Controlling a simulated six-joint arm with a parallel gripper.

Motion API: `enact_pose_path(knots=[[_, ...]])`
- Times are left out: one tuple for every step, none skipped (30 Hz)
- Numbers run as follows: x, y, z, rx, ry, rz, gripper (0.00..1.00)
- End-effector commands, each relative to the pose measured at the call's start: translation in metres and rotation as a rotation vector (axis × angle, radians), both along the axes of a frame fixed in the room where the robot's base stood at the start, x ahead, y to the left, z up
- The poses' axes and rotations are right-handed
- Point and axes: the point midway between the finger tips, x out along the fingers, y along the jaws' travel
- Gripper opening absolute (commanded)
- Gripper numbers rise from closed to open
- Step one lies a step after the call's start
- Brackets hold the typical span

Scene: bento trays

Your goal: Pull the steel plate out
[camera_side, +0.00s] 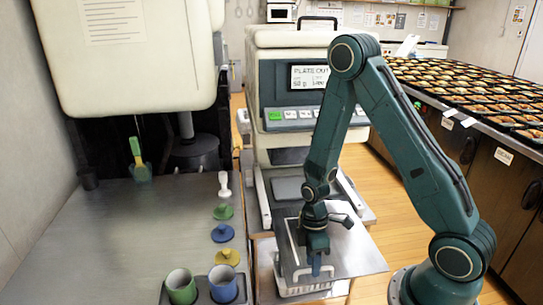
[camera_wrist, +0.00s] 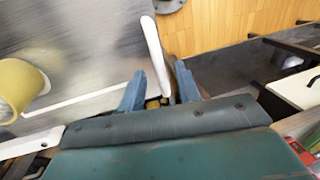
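The steel plate (camera_side: 353,255) is a flat, shiny sheet that sticks out from the front of the machine, level. A pale handle (camera_side: 294,255) stands at its left front; in the wrist view a pale bar (camera_wrist: 153,45) that looks like this handle reaches down between my fingers. My gripper (camera_side: 313,266) is down at the handle. In the wrist view my gripper (camera_wrist: 160,85) has its two blue fingers apart, with gaps beside the bar. I see no clear contact with the bar. The arm hides part of the plate.
The machine (camera_side: 305,100) behind shows "PLATE OUT" on its screen. A white basket (camera_side: 302,289) sits below the plate. A green cup (camera_side: 181,290) and a blue cup (camera_side: 223,287) stand on the left counter, near several lids. Food trays (camera_side: 470,90) fill the right counter.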

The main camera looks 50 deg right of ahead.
Motion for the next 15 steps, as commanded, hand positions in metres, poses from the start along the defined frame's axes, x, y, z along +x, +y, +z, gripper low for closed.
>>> enact_pose_path(knots=[[0.001,-0.001,0.003,-0.001,-0.002,0.0,0.33],[0.001,-0.001,0.004,0.0,-0.001,0.0,0.33],[0.002,-0.001,0.007,-0.001,-0.002,0.0,0.33],[0.002,-0.002,0.009,0.0,-0.003,0.0,0.33],[0.003,-0.002,0.012,-0.001,-0.004,0.0,0.33],[0.003,-0.002,0.015,0.0,-0.003,-0.001,0.33],[0.003,-0.003,0.018,-0.001,-0.003,-0.001,0.33],[0.004,-0.003,0.021,-0.001,-0.004,0.0,0.33],[0.004,-0.004,0.025,-0.001,-0.003,-0.001,0.33],[0.005,-0.004,0.029,-0.001,-0.004,0.0,0.33],[0.006,-0.005,0.032,-0.001,-0.005,-0.001,0.33],[0.006,-0.005,0.037,-0.001,-0.004,0.0,0.33],[0.007,-0.006,0.041,-0.001,-0.005,-0.001,0.33],[0.007,-0.006,0.044,0.0,-0.004,-0.001,0.33],[0.008,-0.007,0.049,-0.001,-0.005,-0.001,0.33]])
